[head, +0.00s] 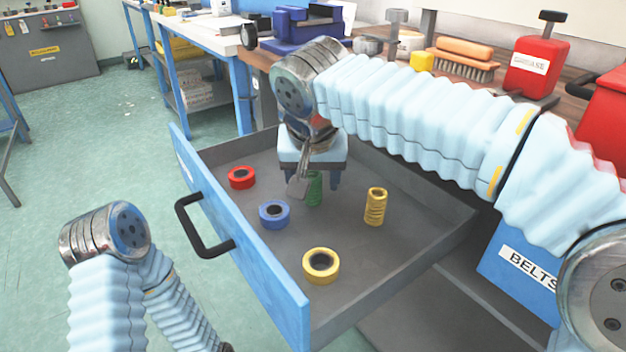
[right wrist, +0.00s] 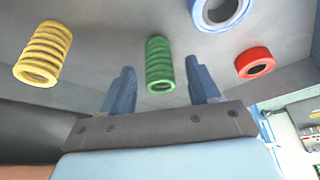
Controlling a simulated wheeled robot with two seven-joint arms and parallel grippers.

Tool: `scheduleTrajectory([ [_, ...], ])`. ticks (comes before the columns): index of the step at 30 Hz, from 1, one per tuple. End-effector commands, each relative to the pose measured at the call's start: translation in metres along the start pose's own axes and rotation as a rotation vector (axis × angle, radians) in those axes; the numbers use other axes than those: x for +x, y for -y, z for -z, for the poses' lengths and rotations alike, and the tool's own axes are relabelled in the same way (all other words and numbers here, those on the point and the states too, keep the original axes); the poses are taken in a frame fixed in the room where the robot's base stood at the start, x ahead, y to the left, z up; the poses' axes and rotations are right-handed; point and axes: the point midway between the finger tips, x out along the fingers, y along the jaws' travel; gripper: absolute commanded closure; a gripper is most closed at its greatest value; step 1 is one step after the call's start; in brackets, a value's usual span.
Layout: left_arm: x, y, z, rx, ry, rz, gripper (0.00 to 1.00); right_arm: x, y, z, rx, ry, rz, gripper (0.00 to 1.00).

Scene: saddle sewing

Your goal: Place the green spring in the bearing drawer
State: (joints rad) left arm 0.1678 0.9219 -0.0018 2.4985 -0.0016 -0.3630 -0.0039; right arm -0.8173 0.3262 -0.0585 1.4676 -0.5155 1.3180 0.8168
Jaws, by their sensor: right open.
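The green spring (head: 315,190) stands in the open drawer (head: 400,262), partly hidden behind my right gripper (head: 320,183) in the head view. My right gripper is open and points down into the drawer. In the right wrist view the green spring (right wrist: 160,66) shows between the two spread fingers of the right gripper (right wrist: 161,75), with a gap on both sides. The drawer has a blue front with a black handle; I cannot read a label on it. My left arm is at the lower left of the head view, but its gripper is not visible.
The drawer also holds a yellow spring (head: 375,207), a red ring (head: 241,178), a blue ring (head: 274,214) and a yellow ring (head: 321,266). A blue drawer marked BELTS (head: 515,278) is at the right. The workbench behind holds a brush (head: 462,62) and a red can (head: 537,66).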

Motion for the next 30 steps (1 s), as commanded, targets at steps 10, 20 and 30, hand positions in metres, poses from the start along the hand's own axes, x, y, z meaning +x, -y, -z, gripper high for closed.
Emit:
scheduleTrajectory([
  [10, -0.015, -0.011, -0.003, 0.007, 0.008, -0.007, 0.6, -0.081, 0.001, 0.001, -0.001, -0.002, 0.002, 0.39],
  [20, -0.018, -0.014, -0.004, 0.01, 0.011, -0.01, 0.6, -0.103, 0.0, 0.0, -0.001, 0.0, 0.0, 0.39],
  [30, -0.018, -0.014, -0.004, 0.01, 0.011, -0.01, 0.6, -0.103, 0.0, 0.0, -0.001, 0.0, 0.0, 0.39],
])
